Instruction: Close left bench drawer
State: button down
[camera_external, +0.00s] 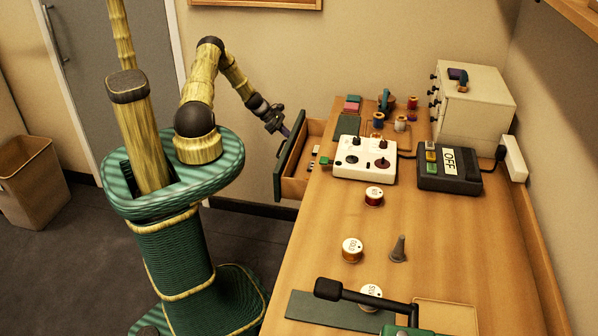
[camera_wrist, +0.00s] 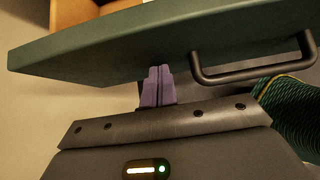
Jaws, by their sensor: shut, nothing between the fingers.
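The left bench drawer (camera_external: 297,165) is pulled open from the left side of the wooden bench, with a dark green front and a wooden box behind it. Its green front (camera_wrist: 160,42) spans the top of the wrist view, and a dark bar handle (camera_wrist: 250,74) shows on it to the right. My gripper (camera_external: 285,131) is at the drawer front's outer face, near its upper far part. In the wrist view the purple fingers (camera_wrist: 157,84) are shut and empty, with tips at or very near the front, left of the handle. I cannot tell whether they touch.
The bench (camera_external: 330,230) holds a white control box (camera_external: 350,170), a black box with an OFF label (camera_external: 450,182), several spools and a small white drawer cabinet (camera_external: 475,105). A bin (camera_external: 32,185) stands far left.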

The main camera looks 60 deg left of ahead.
jog(key=w+d+b, duration=0.2)
jog(key=w+d, duration=0.9)
jog(key=shift+w+d, duration=0.3)
jog(key=shift+w+d+r, duration=0.1)
jog(key=shift+w+d, duration=0.05)
jog(key=shift+d, duration=0.05)
jog(key=shift+d+r, duration=0.1)
jog(key=s+a, duration=0.2)
jog(key=a, duration=0.1)
jog(key=shift+s+a, duration=0.1)
jog(key=shift+s, duration=0.25)
jog(key=v, duration=0.5)
jog(key=b+v, duration=0.1)
jog(key=v, duration=0.4)
jog(key=shift+s+a+f, duration=0.2)
jog(key=shift+s, duration=0.05)
